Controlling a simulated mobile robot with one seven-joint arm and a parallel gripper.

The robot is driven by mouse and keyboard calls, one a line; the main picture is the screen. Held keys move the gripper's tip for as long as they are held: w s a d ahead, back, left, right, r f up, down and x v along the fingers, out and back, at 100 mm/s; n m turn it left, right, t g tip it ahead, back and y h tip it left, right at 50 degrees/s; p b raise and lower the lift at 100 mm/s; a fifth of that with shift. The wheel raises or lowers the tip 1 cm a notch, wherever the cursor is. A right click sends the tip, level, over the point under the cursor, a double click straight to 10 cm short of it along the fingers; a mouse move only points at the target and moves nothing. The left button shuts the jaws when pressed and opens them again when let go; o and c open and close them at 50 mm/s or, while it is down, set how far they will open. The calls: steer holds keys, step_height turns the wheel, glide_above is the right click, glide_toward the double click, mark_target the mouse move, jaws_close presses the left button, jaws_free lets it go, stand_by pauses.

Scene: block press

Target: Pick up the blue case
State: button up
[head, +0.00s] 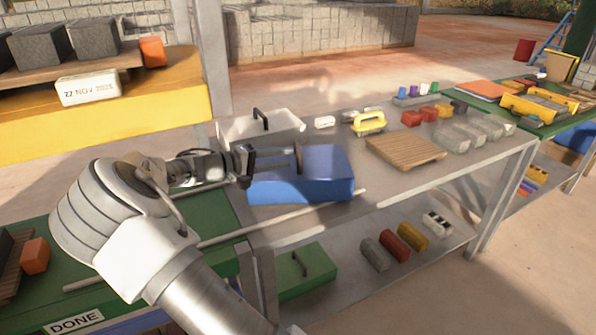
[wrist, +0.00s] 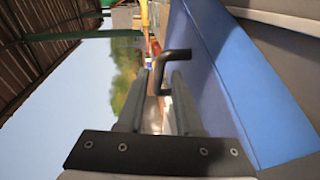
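The blue case (head: 318,175) lies on the grey metal table, its dark bar handle (head: 298,158) standing up from the top. My gripper (head: 280,158) reaches in from the left, low over the case top, with its fingers pointing at the handle. In the wrist view my gripper (wrist: 160,85) is open, with a gap between its two fingers. The bent handle (wrist: 174,54) shows at the fingertips, and part of it lies between them in the picture. I cannot tell whether a finger touches it. The blue case (wrist: 245,90) fills the right side there.
A white case (head: 265,124) with a black handle stands just behind the blue one. A wooden pallet (head: 405,149) and a yellow-handled tool (head: 369,122) lie to the right. A yellow shelf (head: 120,115) is at the upper left.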

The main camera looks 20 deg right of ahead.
mark_target(308, 165)
steer(key=d, duration=0.2)
steer(key=d+f+b, duration=0.1)
steer(key=d, duration=0.2)
steer(key=w+d, duration=0.1)
steer(key=d, duration=0.2)
steer(key=shift+d+f, duration=0.15)
steer(key=shift+f, duration=0.1)
jaws_close()
stand_by(1.1)
